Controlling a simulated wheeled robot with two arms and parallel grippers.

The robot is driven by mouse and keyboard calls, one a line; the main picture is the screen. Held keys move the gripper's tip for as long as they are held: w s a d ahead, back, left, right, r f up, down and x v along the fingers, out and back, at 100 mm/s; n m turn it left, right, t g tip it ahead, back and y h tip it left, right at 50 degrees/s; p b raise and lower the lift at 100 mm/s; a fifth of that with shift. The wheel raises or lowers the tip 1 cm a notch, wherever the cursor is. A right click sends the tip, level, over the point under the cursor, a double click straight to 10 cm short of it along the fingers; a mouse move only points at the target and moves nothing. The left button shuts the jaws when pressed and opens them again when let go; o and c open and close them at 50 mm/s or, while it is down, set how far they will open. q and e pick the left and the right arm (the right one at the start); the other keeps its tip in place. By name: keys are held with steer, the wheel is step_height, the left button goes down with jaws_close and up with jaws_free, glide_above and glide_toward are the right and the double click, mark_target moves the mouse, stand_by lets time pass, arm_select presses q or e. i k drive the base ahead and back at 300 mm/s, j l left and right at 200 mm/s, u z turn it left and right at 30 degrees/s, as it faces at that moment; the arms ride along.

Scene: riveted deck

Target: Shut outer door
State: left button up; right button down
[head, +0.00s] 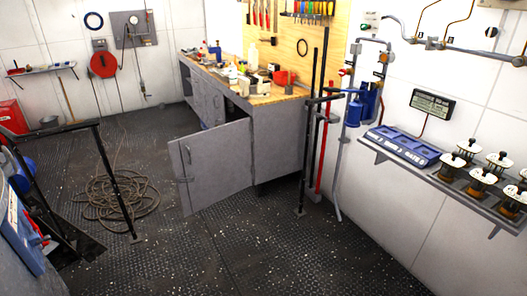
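A grey cabinet door (217,164) stands swung open from the near end of the grey workbench cabinet (275,145). It sticks out over the dark deck, with a small handle (185,165) near its left edge. Behind it, a dark opening into the cabinet shows only in part. This is the only door I see standing open; I cannot tell whether it is the outer door of the task. Neither of my grippers shows in the head view.
A coiled rope or hose (120,195) lies on the deck left of the door. A black rail frame (117,180) stands at the left. Black and red upright poles (322,140) stand right of the cabinet. The deck in front (260,250) is clear.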

mark_target(219, 158)
steer(key=i+u, duration=0.3)
steer(key=i, duration=0.25)
steer(key=i+l+u, duration=0.1)
steer(key=i+u, duration=0.2)
steer(key=i, duration=1.6)
steer(key=l+z, duration=0.05)
